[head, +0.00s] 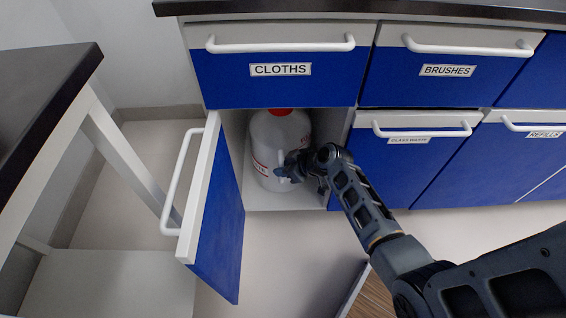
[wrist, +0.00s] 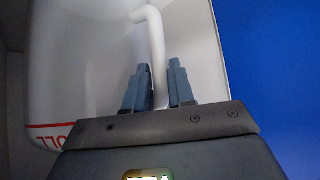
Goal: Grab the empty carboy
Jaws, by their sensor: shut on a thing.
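The white carboy (head: 269,142), with a red cap (head: 281,112) and red markings, stands upright inside the open cabinet below the CLOTHS drawer. In the wrist view the carboy (wrist: 85,75) fills the left and middle, with its white handle (wrist: 154,50) running down between my fingers. My gripper (head: 288,168) reaches into the cabinet at the carboy's front right. In the wrist view my gripper (wrist: 159,90) is shut on the handle, one finger on each side. The carboy's contents cannot be made out.
The cabinet door (head: 215,205) stands open on the left, with a white bar handle. Closed blue drawers line the right, including BRUSHES (head: 447,70) and GLASS WASTE (head: 408,150). A dark-topped table (head: 50,85) stands at the left.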

